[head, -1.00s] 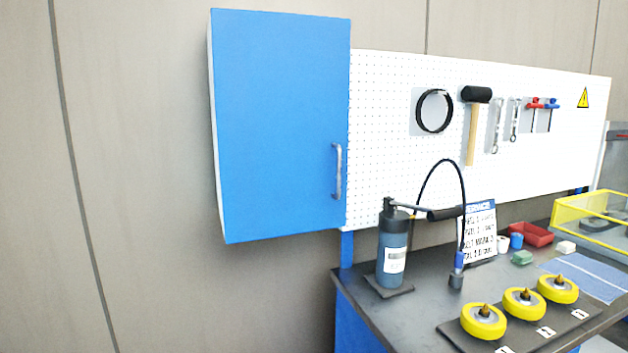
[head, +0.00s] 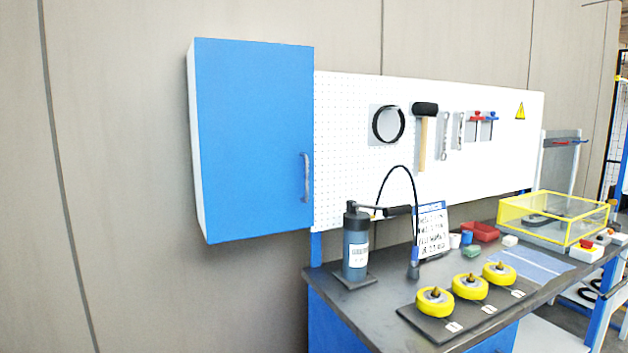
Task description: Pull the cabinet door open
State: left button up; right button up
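The blue cabinet door (head: 255,142) is shut on a white-sided wall cabinet at the left of the pegboard. Its grey vertical bar handle (head: 307,177) sits near the door's right edge, in the lower half. Neither of my grippers shows in the head view, and nothing touches the handle.
A dark workbench (head: 352,311) stands below and right of the cabinet. A hand pump (head: 356,245) with an arching hose stands at its left end, below the handle. Yellow wheels (head: 435,301) and a yellow-framed clear box (head: 558,218) lie further right. The wall left of the cabinet is bare.

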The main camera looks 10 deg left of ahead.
aim_at(255, 100)
jog(key=z, duration=0.05)
jog(key=i, duration=0.9)
jog(key=u, duration=0.1)
